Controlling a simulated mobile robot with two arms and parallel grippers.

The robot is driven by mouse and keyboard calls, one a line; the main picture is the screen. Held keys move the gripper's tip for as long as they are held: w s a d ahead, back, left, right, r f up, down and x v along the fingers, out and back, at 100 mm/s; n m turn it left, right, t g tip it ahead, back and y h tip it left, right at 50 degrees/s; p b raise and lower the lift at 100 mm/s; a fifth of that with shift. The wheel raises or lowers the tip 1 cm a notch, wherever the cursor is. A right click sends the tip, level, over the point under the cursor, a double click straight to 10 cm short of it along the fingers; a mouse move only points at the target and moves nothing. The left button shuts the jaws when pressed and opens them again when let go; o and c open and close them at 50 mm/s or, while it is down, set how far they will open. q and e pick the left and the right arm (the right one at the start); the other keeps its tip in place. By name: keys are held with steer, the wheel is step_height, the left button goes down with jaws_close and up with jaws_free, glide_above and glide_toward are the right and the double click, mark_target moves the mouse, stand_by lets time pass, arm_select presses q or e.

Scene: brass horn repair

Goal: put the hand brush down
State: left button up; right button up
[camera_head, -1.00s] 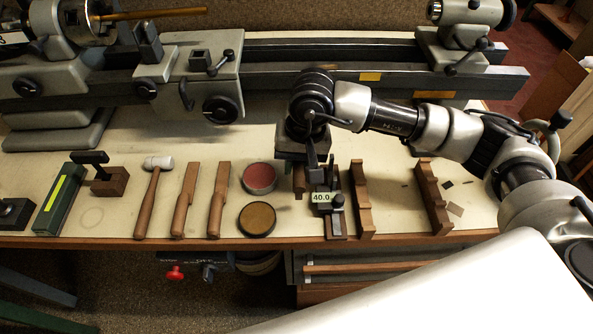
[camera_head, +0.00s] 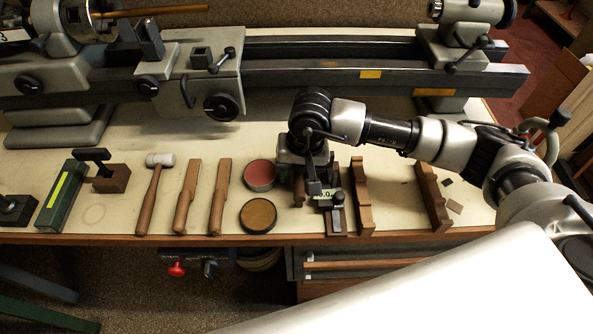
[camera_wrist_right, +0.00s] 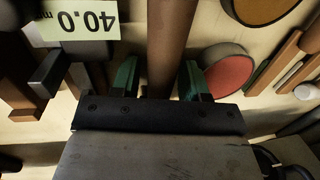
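The hand brush shows as a brown wooden handle (camera_wrist_right: 170,45) in the right wrist view, running from the top edge down between the two green fingertips of my right gripper (camera_wrist_right: 160,82). A narrow gap shows beside the handle, so the fingers look open around it. In the head view my right gripper (camera_head: 312,180) is low over the bench, and a bit of the handle (camera_head: 298,192) shows beside it. The rest of the brush, including any bristles, is hidden. My left gripper is not in view.
A red tin (camera_head: 260,175) and a gold tin (camera_head: 258,217) stand left of the gripper. A block with a 40.0 label (camera_head: 325,197) and a notched wooden rest (camera_head: 361,200) are close on its right. A mallet (camera_head: 150,190) lies farther left. The lathe (camera_head: 330,75) runs along the back.

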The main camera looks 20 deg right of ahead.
steer(key=shift+r+p, duration=0.2)
steer(key=shift+p, duration=0.2)
step_height(320, 180, up, 12)
steer(key=d+b, duration=0.2)
steer(key=shift+f, duration=0.15)
steer(key=shift+s, duration=0.1)
